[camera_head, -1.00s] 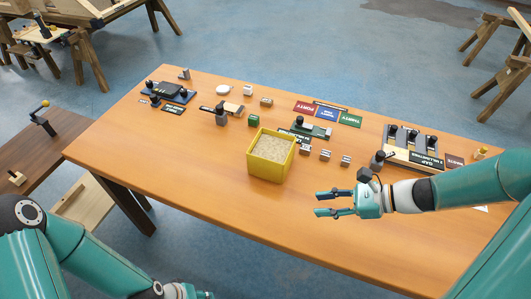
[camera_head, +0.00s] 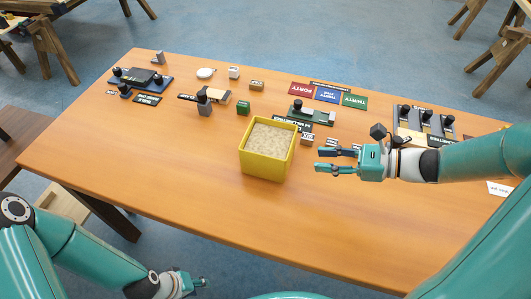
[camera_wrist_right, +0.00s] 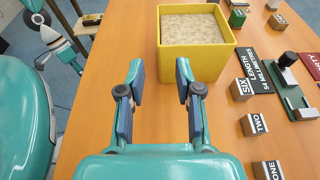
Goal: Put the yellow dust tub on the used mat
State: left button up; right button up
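The yellow dust tub (camera_head: 266,165) is a square open box filled with pale dust. It stands upright on the wooden table near the middle of its front half. My right gripper (camera_head: 318,159) is open and empty, to the right of the tub and pointing at it. In the right wrist view the tub (camera_wrist_right: 206,62) is ahead of the open fingers (camera_wrist_right: 160,85), a little to the right and not between them. My left gripper (camera_head: 195,284) is low, in front of the table; its finger opening is unclear. I cannot make out a mat marked as used.
Red (camera_head: 301,89), blue (camera_head: 327,95) and green (camera_head: 354,101) plates lie further back. The table's front left (camera_head: 150,170) is clear.

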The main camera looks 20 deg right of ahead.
aim_at(262, 155)
jog(key=p+x, duration=0.1)
jog(key=x, duration=1.5)
jog(key=shift+a+p, duration=0.3)
grip_shut()
